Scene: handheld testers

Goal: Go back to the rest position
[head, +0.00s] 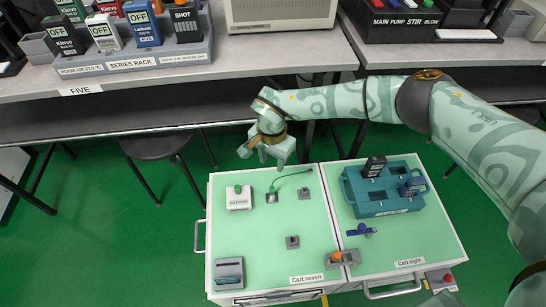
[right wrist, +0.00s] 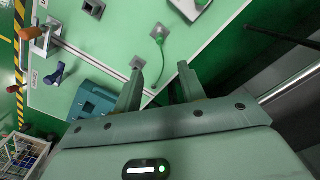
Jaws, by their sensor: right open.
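My right gripper (head: 263,158) hangs over the back edge of the cart labelled Cart seven (head: 262,222), with its arm reaching in from the right. Its two fingers (right wrist: 160,76) stand apart and nothing is between them in the right wrist view. Below and beside it on that cart are a white box with a green knob (head: 238,201), and a green cable (head: 292,176) running from a small grey socket. The cable also shows in the right wrist view (right wrist: 160,50). My left gripper is not in view.
Cart eight (head: 408,240) stands alongside, holding a teal tray (head: 385,207) with dark testers, near a blue lever (head: 361,230) and an orange-knobbed fixture (head: 342,258). Behind are a bench with a series rack (head: 135,63) and a stool (head: 153,147). Green floor is clear at left.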

